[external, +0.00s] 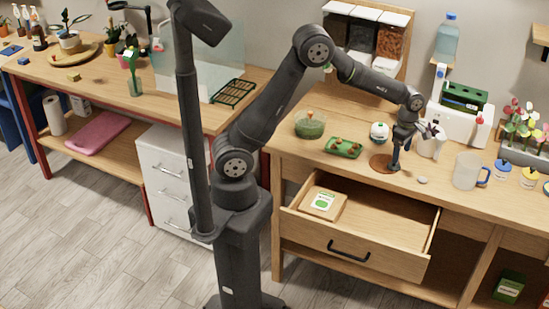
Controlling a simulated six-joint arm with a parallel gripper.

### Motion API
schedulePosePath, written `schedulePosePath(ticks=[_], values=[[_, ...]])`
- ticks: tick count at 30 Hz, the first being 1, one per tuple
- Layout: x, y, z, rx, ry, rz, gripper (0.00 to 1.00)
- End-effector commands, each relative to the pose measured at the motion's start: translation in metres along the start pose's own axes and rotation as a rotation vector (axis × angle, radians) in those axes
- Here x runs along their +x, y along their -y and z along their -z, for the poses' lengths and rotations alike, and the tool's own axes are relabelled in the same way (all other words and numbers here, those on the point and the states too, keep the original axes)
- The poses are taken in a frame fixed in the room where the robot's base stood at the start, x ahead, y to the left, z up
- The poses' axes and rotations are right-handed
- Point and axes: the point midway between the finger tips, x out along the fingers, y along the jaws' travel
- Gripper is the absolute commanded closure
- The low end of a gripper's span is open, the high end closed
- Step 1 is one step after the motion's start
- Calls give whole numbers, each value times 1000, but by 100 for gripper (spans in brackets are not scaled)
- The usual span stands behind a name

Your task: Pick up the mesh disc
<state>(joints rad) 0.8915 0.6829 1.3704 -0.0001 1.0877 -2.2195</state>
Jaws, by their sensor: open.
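A small, pale grey round piece (422,180) lies flat on the right-hand bench, near its front edge. It looks like the mesh disc, but it is too small to make out any mesh. My gripper (397,163) points down over a flat brown round mat (378,164), just left of the pale piece and apart from it. The jaws are open and I see nothing between them. The fingertips are dark and small here, so their exact height above the mat cannot be told.
A clear jug (467,171) stands right of the pale piece, with small jars (502,173) beyond. An open drawer (362,228) juts out below, holding a box (324,202).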

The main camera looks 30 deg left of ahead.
Motion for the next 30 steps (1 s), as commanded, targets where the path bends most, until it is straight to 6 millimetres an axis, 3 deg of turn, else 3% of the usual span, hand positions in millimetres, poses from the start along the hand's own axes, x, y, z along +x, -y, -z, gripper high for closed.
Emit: schedulePosePath(ticks=[9, 19, 26, 30], values=[[43, 3, 2, 0, -2, 2, 30], [51, 2, 2, 0, -1, 1, 30], [51, 2, 2, 0, -1, 1, 75], [50, 2, 2, 0, -1, 1, 76]])
